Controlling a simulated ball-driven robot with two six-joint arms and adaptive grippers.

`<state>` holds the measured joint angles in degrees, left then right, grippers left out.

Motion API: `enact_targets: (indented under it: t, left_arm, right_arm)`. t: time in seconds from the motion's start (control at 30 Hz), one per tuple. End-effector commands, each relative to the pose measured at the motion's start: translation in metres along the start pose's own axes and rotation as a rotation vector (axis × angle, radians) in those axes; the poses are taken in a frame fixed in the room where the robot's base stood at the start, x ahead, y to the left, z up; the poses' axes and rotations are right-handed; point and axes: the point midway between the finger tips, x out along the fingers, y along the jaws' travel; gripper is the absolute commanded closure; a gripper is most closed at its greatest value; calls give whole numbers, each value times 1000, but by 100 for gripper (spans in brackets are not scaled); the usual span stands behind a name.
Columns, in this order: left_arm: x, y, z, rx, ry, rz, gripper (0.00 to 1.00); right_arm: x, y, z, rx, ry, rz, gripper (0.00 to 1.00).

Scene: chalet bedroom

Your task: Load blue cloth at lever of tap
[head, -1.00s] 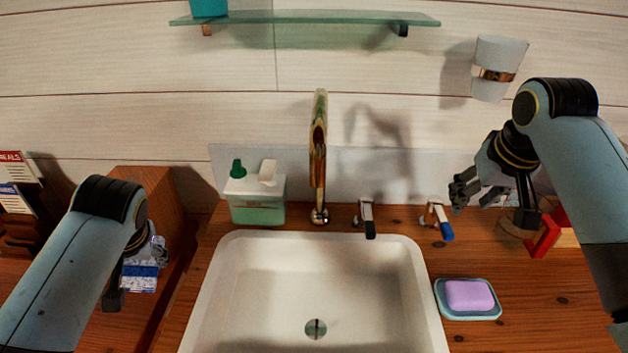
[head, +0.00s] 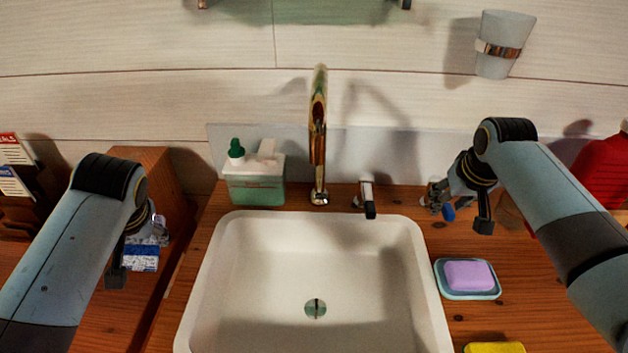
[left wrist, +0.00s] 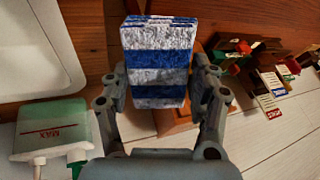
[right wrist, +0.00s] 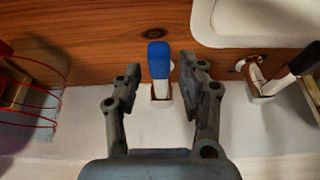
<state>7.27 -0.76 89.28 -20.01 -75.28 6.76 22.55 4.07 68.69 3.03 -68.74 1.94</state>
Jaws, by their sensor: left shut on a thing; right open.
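In the left wrist view a folded blue and white striped cloth (left wrist: 158,62) is between the fingers of my left gripper (left wrist: 160,88). In the head view the cloth (head: 142,257) shows partly behind my left gripper (head: 150,235), left of the sink. The gold tap (head: 318,140) stands behind the sink. A dark-tipped lever (head: 368,198) is right of it. A blue-tipped lever (right wrist: 159,62) stands between the open fingers of my right gripper (right wrist: 155,85), apart from both; in the head view my right gripper (head: 440,195) partly hides this lever (head: 448,212).
The white sink (head: 215,280) fills the middle. A soap dish (head: 468,293) with purple soap and a yellow item (head: 494,347) lie to its right. A green and white dispenser (head: 256,180) stands behind it at left. A cup (head: 500,45) hangs on the wall.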

Motion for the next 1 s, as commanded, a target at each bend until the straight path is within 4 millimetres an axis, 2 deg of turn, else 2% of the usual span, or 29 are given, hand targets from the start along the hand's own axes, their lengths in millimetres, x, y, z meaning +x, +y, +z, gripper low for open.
enact_targets:
  t: [0.17, 0.2, 0.5, 0.83, 1.0]
  left_arm:
    - [0, 0, 0, 0, 0, 0, 69]
    - [0, 0, 0, 0, 0, 0, 69]
    - [0, 0, 0, 0, 0, 0, 69]
    - [0, 0, 0, 0, 0, 0, 69]
    - [-14, -4, -6, 0, 1, 0, 69]
  right_arm:
    - [0, 0, 0, 0, 1, 0, 60]
    - [0, 0, 0, 0, 1, 0, 62]
    - [0, 0, 0, 0, 1, 0, 100]
    - [-1, 0, 0, -1, 1, 0, 100]
    - [-4, 9, -2, -76, -1, -30, 100]
